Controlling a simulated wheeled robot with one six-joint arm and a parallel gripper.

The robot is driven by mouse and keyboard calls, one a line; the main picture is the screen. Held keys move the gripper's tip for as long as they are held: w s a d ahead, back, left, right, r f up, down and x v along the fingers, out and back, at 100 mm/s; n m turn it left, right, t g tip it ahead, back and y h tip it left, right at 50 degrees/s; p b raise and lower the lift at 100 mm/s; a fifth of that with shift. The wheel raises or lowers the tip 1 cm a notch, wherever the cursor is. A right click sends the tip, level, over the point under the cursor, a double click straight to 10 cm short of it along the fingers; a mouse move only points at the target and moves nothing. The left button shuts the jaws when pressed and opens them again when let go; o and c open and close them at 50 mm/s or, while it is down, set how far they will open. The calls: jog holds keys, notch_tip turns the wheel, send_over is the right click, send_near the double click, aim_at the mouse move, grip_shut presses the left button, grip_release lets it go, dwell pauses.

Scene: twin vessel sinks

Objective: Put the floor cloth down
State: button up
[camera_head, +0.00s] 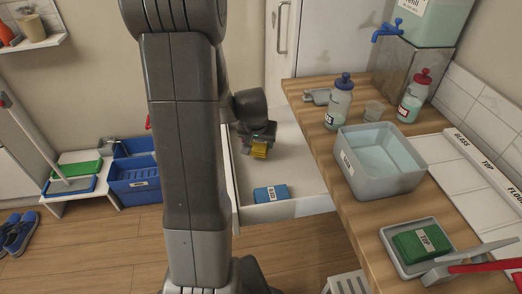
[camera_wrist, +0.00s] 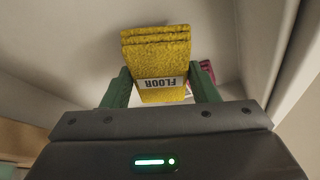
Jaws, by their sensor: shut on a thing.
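The floor cloth (camera_wrist: 156,62) is yellow, folded, and marked FLOOR in the wrist view. It also shows small in the head view (camera_head: 260,152). My gripper (camera_wrist: 160,88) is shut on it, with one green finger at each side. In the head view my gripper (camera_head: 258,141) is over the back part of an open white drawer (camera_head: 300,209). I cannot tell whether the cloth touches the drawer's floor.
A blue folded cloth (camera_head: 270,193) with a label lies at the drawer's front. A dark red thing (camera_wrist: 207,70) shows partly behind my right finger. The wooden counter (camera_head: 325,143) to the right holds bottles, a grey basin (camera_head: 352,174) and a tray with a green cloth (camera_head: 421,241).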

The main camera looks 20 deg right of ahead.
aim_at(259, 145)
jog(key=shift+f+b, duration=0.3)
jog(key=shift+f, duration=1.35)
jog(key=shift+f, duration=0.2)
jog(key=o, duration=1)
jog(key=shift+r, duration=0.1)
jog(key=shift+r, duration=0.55)
jog(key=p+v, duration=0.2)
jog(key=v, duration=0.9)
jog(key=shift+s, duration=0.1)
